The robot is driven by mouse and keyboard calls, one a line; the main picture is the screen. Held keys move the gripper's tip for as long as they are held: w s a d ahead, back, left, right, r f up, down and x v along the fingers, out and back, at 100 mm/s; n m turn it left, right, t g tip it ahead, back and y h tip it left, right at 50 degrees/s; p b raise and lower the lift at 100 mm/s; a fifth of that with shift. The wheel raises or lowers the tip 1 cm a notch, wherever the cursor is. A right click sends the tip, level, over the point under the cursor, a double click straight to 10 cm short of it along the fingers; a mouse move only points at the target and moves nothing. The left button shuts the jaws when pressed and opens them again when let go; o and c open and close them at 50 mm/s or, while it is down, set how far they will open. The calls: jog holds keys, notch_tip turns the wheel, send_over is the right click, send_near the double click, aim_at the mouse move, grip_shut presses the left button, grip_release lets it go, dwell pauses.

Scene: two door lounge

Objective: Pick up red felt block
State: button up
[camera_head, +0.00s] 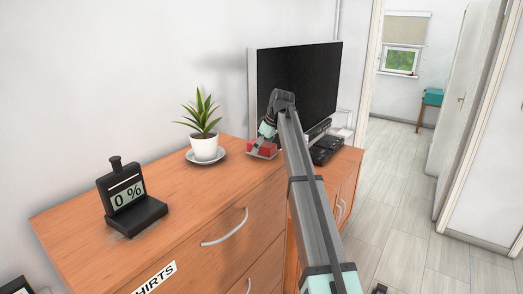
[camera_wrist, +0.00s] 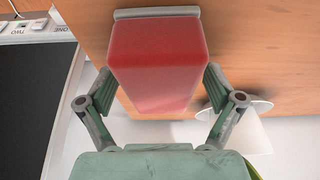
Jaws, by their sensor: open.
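The red felt block (camera_head: 263,149) is on the wooden dresser top, between the plant and the television, with a grey strip along its lower edge. In the wrist view the red block (camera_wrist: 158,50) fills the middle, with a pale grey strip at its far end. My gripper (camera_head: 266,138) is directly over the block. In the wrist view my gripper (camera_wrist: 159,88) is open, with one finger on each side of the block. I cannot tell whether the fingers touch it. My arm hides part of the area to the block's right.
A potted plant (camera_head: 203,138) on a saucer (camera_head: 205,157) stands close to the block's left. A black television (camera_head: 300,82) stands behind, with a dark device (camera_head: 325,148) to the right. A 0 % display (camera_head: 129,198) stands at the left. The dresser's front middle (camera_head: 215,195) is clear.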

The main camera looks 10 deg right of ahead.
jog(key=c, duration=1.4)
jog(key=shift+o, duration=0.2)
jog(key=shift+r, duration=0.15)
jog(key=shift+w+r, duration=0.1)
jog(key=shift+r, duration=0.4)
notch_tip(320, 180, up, 19)
jog(key=b, duration=0.5)
jog(key=shift+r, duration=0.15)
jog(key=shift+o, duration=1.3)
